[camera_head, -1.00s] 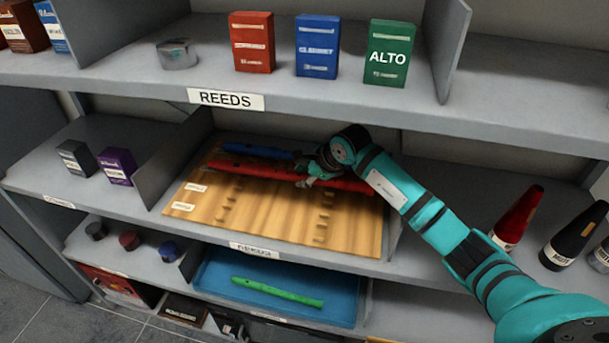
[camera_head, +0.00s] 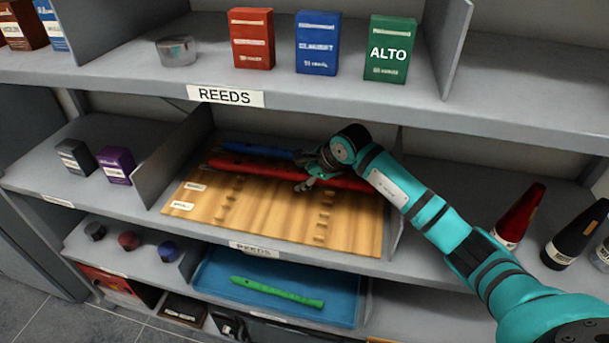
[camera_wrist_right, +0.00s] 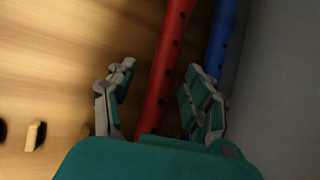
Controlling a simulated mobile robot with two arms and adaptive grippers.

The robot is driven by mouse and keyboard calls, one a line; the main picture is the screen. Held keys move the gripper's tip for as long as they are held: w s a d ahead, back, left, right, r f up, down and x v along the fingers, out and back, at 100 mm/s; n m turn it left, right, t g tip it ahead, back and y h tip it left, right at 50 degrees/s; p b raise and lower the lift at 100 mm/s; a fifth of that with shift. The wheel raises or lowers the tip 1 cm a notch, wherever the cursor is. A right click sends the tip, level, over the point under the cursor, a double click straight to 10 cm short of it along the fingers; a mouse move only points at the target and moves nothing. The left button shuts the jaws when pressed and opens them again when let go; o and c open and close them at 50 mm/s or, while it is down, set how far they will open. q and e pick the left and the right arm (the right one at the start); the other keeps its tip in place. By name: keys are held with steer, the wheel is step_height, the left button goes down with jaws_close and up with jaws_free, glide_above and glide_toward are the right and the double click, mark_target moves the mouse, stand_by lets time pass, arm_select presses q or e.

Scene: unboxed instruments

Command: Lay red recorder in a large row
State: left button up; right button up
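The red recorder (camera_head: 250,168) lies lengthwise along the back part of the wooden board (camera_head: 270,215), just in front of the blue recorder (camera_head: 255,150). My right gripper (camera_head: 308,180) is over the red recorder, right of its middle, and hides part of it. In the right wrist view, the open fingers (camera_wrist_right: 158,97) stand on either side of the red recorder (camera_wrist_right: 165,70), with visible gaps. The blue recorder (camera_wrist_right: 220,45) runs beside it, outside the right finger. A green recorder (camera_head: 277,291) lies in the blue tray (camera_head: 215,275) below. My left gripper is not in view.
The front of the board has rows of small pegs (camera_head: 323,218) and white labels, and is otherwise bare. The upper shelf (camera_head: 330,100) with several reed boxes overhangs the board. A divider (camera_head: 172,165) stands left; a red cone-shaped item (camera_head: 520,215) stands right.

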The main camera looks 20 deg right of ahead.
steer(key=shift+s+f, duration=0.1)
steer(key=v, duration=1.2)
stand_by(0.5)
